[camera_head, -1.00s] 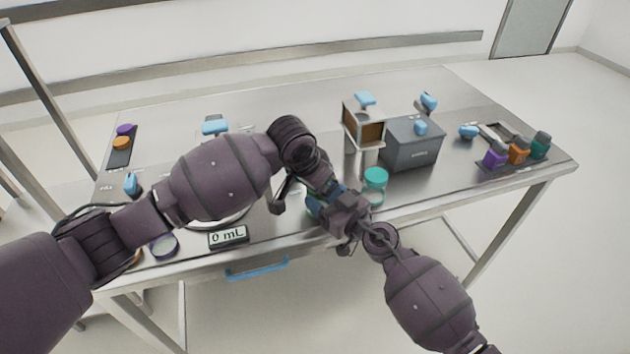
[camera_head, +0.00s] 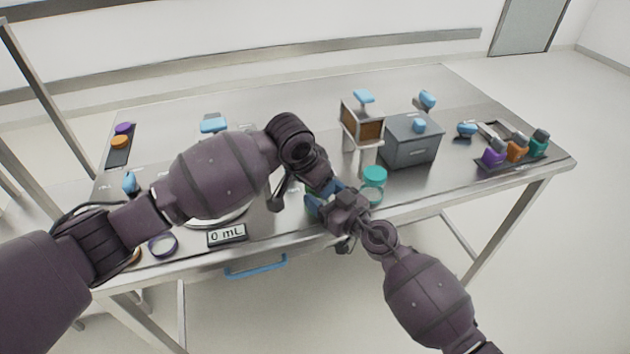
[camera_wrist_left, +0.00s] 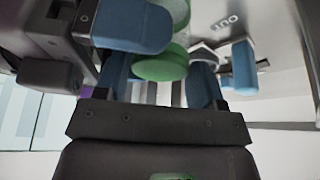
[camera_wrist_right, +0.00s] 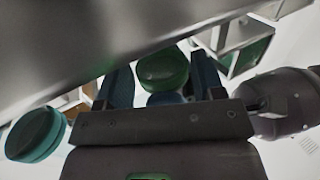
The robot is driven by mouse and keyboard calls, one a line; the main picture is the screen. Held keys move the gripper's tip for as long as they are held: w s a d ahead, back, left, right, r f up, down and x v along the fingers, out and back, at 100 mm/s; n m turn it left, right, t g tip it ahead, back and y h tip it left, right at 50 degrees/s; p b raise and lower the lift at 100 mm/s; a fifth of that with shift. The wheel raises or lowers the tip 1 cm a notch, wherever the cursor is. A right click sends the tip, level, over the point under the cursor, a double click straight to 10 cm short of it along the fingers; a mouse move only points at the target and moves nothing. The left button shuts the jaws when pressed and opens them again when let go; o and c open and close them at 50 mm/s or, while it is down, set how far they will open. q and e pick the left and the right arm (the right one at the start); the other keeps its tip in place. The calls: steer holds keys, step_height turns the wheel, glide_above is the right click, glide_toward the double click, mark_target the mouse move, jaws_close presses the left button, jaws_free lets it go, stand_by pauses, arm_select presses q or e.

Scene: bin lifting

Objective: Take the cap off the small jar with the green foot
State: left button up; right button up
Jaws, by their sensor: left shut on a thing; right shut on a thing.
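My left gripper (camera_head: 326,190) and right gripper (camera_head: 332,203) meet low over the table's front edge, and my arms largely hide the small jar in the head view. In the left wrist view a green disc-shaped part of the jar (camera_wrist_left: 160,66) sits between my blue fingers, with a second green round part (camera_wrist_left: 178,12) just beyond. In the right wrist view a darker green round part (camera_wrist_right: 162,68) sits between my fingers. Both grippers are shut on the jar's green parts. I cannot tell which is cap and which is foot, or whether they are apart.
A larger clear jar with a teal lid (camera_head: 374,175) stands close right of my grippers. Behind it are a grey box (camera_head: 411,152) and an open-fronted case (camera_head: 362,124). Purple, orange and green-capped bottles (camera_head: 516,150) stand far right.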

arm_select(q)
steer(key=shift+r, duration=0.5)
steer(key=shift+r, duration=0.3)
steer(key=shift+r, duration=0.35)
stand_by(0.4)
steer(key=shift+r, duration=2)
arm_select(e)
steer(key=o, duration=1.3)
steer(key=shift+o, duration=0.2)
arm_select(q)
step_height(320, 180, up, 3)
steer(key=shift+r+p, duration=0.1)
steer(key=shift+p, duration=0.9)
arm_select(e)
steer(key=v, duration=1.2)
